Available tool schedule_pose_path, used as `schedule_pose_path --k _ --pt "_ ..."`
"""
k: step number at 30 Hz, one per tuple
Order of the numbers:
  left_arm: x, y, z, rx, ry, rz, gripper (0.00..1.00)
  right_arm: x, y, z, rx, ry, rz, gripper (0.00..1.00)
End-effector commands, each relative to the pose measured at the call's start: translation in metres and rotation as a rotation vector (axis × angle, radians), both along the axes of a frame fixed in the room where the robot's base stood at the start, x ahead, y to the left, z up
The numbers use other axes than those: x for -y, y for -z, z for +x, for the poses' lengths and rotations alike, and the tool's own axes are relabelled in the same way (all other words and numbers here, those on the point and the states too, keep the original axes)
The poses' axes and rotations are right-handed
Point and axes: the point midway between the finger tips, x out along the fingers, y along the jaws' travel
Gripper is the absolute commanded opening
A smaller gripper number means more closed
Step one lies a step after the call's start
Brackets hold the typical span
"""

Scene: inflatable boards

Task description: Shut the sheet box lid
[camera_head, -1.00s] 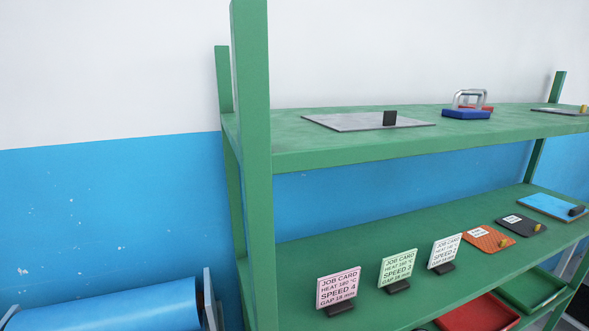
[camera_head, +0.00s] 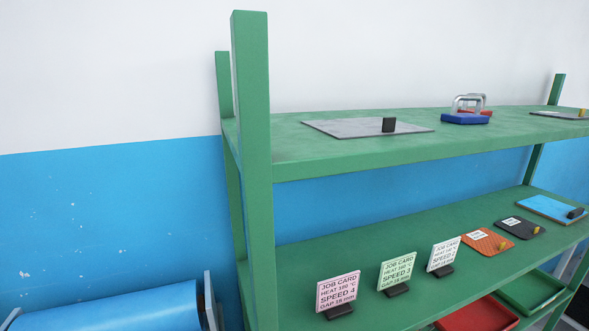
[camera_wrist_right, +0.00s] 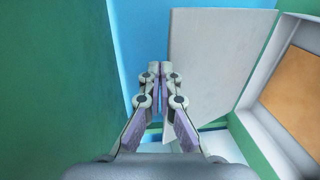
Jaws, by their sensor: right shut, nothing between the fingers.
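In the right wrist view, my right gripper (camera_wrist_right: 159,68) is shut and empty, its fingertips close together. A pale grey upright panel (camera_wrist_right: 220,50), which looks like the sheet box lid, stands just to the right of the fingertips. I cannot tell whether they touch it. A white-walled box (camera_wrist_right: 262,125) with a tan-orange face inside is at the right. How the panel joins it is unclear. Neither the lid nor the box shows in the head view, and my left gripper is not in view.
The green rack (camera_head: 256,190) holds a grey plate (camera_head: 350,128), job cards such as the pink one (camera_head: 338,290), and small boards. A blue roll (camera_head: 120,310) is at lower left. In the right wrist view, a green surface (camera_wrist_right: 55,80) stands left of the gripper.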

Motion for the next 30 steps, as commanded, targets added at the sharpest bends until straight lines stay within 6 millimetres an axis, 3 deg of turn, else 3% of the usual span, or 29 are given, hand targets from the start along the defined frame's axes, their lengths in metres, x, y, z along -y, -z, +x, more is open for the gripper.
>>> schedule_pose_path --k 30 --pt "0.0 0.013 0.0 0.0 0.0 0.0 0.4 0.015 0.02 -0.04 0.0 0.0 -0.001 0.0"
